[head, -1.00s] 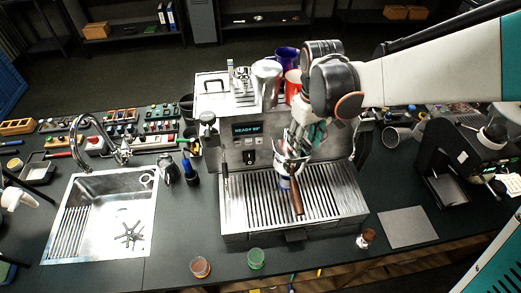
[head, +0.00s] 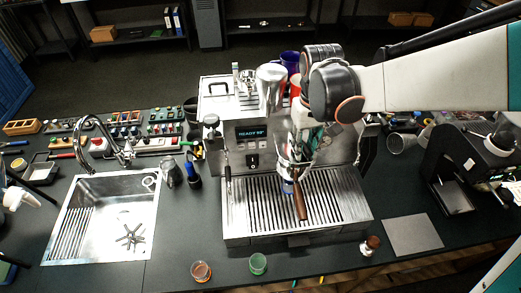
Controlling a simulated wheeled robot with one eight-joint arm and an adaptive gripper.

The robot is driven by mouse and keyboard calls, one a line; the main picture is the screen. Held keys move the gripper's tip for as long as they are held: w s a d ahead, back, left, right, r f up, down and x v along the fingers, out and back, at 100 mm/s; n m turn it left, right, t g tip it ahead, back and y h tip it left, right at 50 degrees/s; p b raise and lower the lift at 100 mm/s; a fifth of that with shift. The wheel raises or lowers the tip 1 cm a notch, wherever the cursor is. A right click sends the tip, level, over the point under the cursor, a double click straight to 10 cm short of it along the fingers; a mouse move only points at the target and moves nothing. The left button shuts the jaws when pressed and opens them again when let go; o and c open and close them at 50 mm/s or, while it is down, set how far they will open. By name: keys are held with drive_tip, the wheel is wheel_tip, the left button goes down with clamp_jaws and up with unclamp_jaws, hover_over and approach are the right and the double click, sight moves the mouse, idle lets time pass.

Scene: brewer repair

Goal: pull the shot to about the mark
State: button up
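The espresso machine (head: 215,165) stands mid-counter, with its small display (head: 250,132) lit and reading READY. A portafilter with a brown wooden handle (head: 300,205) sits at the machine's front, its handle pointing toward me over the slatted drip tray (head: 340,195). A small blue-and-white vessel (head: 287,187) shows partly beneath the portafilter; its inside and any mark are hidden. My gripper (head: 302,150) is close above the portafilter, in front of the machine's face. My wrist covers part of the machine, and I cannot make out whether the fingers are open or touching anything.
A steel pitcher (head: 270,85) and cups stand on the machine's top. A sink (head: 105,215) with a faucet is at left. A black grinder (head: 465,165) and a grey mat (head: 412,235) are at right. Two small cups (head: 201,271) (head: 258,263) and a tamper (head: 370,245) lie along the front.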

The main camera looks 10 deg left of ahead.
drive_tip(key=shift+s+a+r+m+b, duration=0.1)
drive_tip(key=shift+s+a+m+b, duration=0.25)
drive_tip(key=shift+a+m, duration=0.4)
drive_tip(key=shift+s+a+m+b, duration=0.1)
drive_tip(key=shift+s+a+m, duration=0.4)
drive_tip(key=shift+m, duration=0.45)
drive_tip(key=shift+a+m+b, duration=0.35)
drive_tip(key=shift+a+m, duration=0.65)
drive_tip(key=shift+m, duration=0.5)
drive_tip(key=shift+w, duration=0.1)
idle(4.7)
